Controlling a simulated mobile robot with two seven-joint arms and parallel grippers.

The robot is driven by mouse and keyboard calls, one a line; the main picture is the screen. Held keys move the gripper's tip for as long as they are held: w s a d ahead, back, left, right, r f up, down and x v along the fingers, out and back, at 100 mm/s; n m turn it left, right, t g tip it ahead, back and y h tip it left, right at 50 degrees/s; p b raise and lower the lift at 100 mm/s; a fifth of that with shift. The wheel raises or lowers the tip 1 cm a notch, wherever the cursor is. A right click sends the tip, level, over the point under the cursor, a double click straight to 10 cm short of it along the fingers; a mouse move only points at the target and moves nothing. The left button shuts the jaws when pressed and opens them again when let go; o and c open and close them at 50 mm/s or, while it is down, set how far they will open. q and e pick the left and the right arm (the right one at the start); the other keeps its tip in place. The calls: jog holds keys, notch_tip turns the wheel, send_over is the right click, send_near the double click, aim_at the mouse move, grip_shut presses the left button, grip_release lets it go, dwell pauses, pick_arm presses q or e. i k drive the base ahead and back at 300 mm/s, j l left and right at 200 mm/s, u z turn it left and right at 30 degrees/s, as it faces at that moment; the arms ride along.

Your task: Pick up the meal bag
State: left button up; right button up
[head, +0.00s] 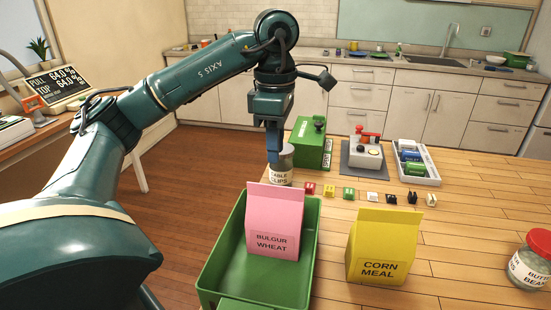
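The yellow corn meal bag (383,240) stands upright on the wooden table, right of the green tray. My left gripper (273,158) points down at the far side of the table, in front of part of the cable clips jar (281,178). It is well to the left of the corn meal bag and apart from it. Its fingers line up in this view, so whether they are open or shut cannot be told. My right gripper is not in view.
A pink bulgur wheat bag (275,222) stands in the green tray (222,262). Small coloured blocks (348,193) form a row behind the corn meal bag. A butter beans jar (531,262) stands at the right edge. Table around the corn meal bag is clear.

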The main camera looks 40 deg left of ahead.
aim_at(381, 247)
jog(key=k, duration=1)
